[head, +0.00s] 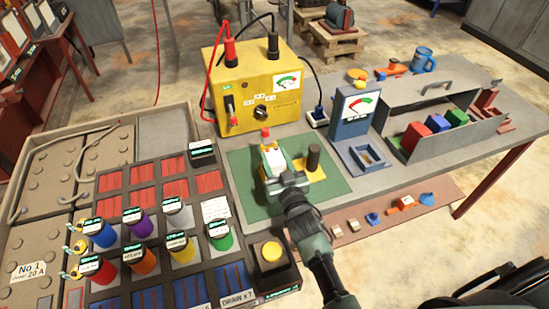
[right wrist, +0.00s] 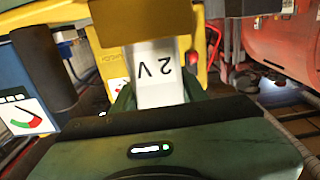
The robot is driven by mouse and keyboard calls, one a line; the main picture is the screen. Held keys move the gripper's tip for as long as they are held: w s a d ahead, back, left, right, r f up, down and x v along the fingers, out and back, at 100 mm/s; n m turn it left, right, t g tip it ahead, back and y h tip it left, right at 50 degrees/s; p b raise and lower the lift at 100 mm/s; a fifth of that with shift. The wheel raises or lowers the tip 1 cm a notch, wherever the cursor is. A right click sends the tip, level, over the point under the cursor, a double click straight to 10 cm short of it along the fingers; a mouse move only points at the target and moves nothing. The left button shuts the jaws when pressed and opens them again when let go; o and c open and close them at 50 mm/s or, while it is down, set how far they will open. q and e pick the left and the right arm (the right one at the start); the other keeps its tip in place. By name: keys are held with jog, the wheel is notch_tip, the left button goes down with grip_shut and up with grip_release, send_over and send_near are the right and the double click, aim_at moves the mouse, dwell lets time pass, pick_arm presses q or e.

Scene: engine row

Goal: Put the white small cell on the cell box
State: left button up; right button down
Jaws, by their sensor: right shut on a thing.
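The white small cell (right wrist: 158,75) is a white block marked "2 V" in the right wrist view. My right gripper (right wrist: 160,98) is shut on it, its dark green fingers on either side. In the head view, the white cell (head: 272,157) shows at the tip of my right gripper (head: 275,172), over the green mat on the bench. Its base is hidden, so I cannot tell whether it touches anything. An open grey metal box (head: 455,140) with a handle stands at the right and holds red, blue and green blocks; whether this is the cell box is unclear. My left gripper is out of view.
A yellow meter unit (head: 255,95) stands behind the green mat (head: 235,165). A dark post (head: 313,157) is just right of the gripper. A blue-grey gauge stand (head: 352,112) is farther right. A rack with several coloured cylinders (head: 143,262) fills the left.

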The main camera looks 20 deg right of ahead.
jog(key=c, duration=0.8)
grip_release()
jog(key=shift+f, duration=0.1)
